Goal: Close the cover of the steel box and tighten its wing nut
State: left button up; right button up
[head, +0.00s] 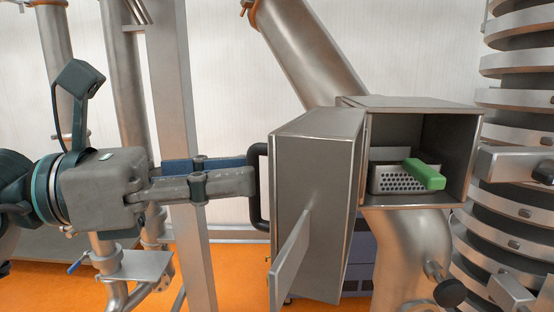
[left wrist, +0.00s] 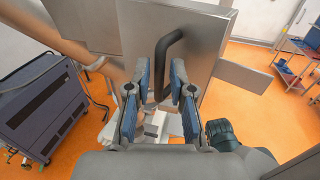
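The steel box (head: 425,108) is open, its front facing me in the head view. Its cover (head: 312,200) is swung out to the left, with a flat metal tab (head: 290,262) sticking out. A black bar handle (head: 257,215) is on the cover's outer face. My left gripper (head: 252,172) is at the handle, its fingers spread. In the left wrist view the blue finger pads stand apart on either side of the handle's (left wrist: 160,72) lower part; I see no contact. I cannot identify the wing nut with certainty. My right gripper is not in view.
A perforated tray (head: 392,181) with a green grip (head: 425,174) sits inside the box. A stack of metal rings (head: 510,225) stands close on the right. A pipe (head: 408,250) runs below the box. A tool cart (left wrist: 292,70) stands at the right in the wrist view.

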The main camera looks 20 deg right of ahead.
aim_at(264, 221)
pick_arm(q)
jog(key=shift+d+p, duration=0.3)
jog(key=shift+d, duration=0.2)
jog(key=d, duration=0.2)
jog(key=shift+d, duration=0.35)
grip_shut()
jog(key=shift+f, duration=0.1)
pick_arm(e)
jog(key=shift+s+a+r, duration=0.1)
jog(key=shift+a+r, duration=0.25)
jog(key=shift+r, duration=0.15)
